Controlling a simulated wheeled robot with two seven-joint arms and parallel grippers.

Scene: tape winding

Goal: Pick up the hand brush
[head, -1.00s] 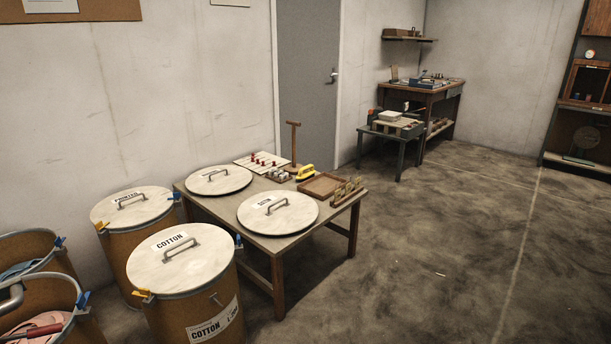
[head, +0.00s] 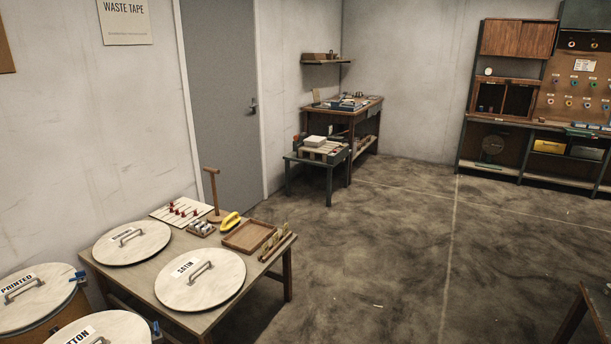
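I cannot make out a hand brush for certain in the head view. A small yellow object (head: 230,221) lies on the low table (head: 135,283) at the lower left, but it is too small to tell what it is. Neither of my grippers shows in the head view.
The low table also holds two round lids (head: 131,243), a wooden tray (head: 249,236) and a wooden stand (head: 213,195). Drums stand at the lower left. A small bench (head: 318,158), a workbench (head: 343,104) and shelving (head: 512,85) line the back. The middle floor is open.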

